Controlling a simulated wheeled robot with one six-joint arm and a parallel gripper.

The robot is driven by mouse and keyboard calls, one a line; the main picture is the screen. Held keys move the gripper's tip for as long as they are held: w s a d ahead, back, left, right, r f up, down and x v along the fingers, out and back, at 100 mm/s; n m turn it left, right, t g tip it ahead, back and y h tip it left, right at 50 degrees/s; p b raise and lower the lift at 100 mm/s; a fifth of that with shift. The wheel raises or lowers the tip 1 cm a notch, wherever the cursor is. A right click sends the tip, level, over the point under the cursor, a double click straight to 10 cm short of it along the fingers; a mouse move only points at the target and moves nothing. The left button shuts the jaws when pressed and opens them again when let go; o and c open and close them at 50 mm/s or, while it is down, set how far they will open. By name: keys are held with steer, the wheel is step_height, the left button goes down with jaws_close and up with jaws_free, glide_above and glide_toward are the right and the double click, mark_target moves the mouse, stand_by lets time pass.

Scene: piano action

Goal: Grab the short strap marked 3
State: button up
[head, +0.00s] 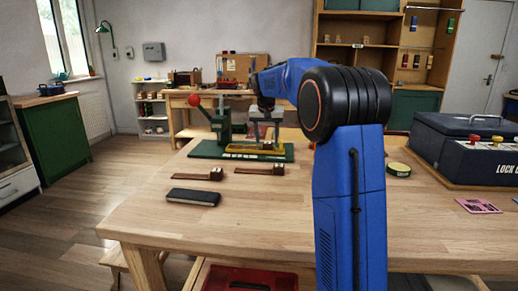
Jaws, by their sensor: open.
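Two brown straps with small blocks at their right ends lie flat on the wooden table, left of my arm. The left strap (192,176) and the right strap (252,171) look alike in length. No number can be read on either, so I cannot tell which is marked 3. My gripper (265,138) is open, fingers down, near the yellow tray on the green-based fixture, behind the right strap. It appears apart from both straps. My blue arm hides part of the table to the right.
The green fixture (217,127) has a red-knobbed lever. A dark oblong case (193,197) lies in front of the straps. A round tin (398,169), pink card (478,205) and large dark box (462,148) are at the right. The table's front left is clear.

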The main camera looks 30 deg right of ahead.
steer(key=x, duration=0.2)
steer(key=shift+w+d+f, duration=0.1)
steer(key=shift+f, duration=0.1)
steer(key=shift+c, duration=0.3)
steer(key=c, duration=1.2)
steer(key=shift+r, duration=0.15)
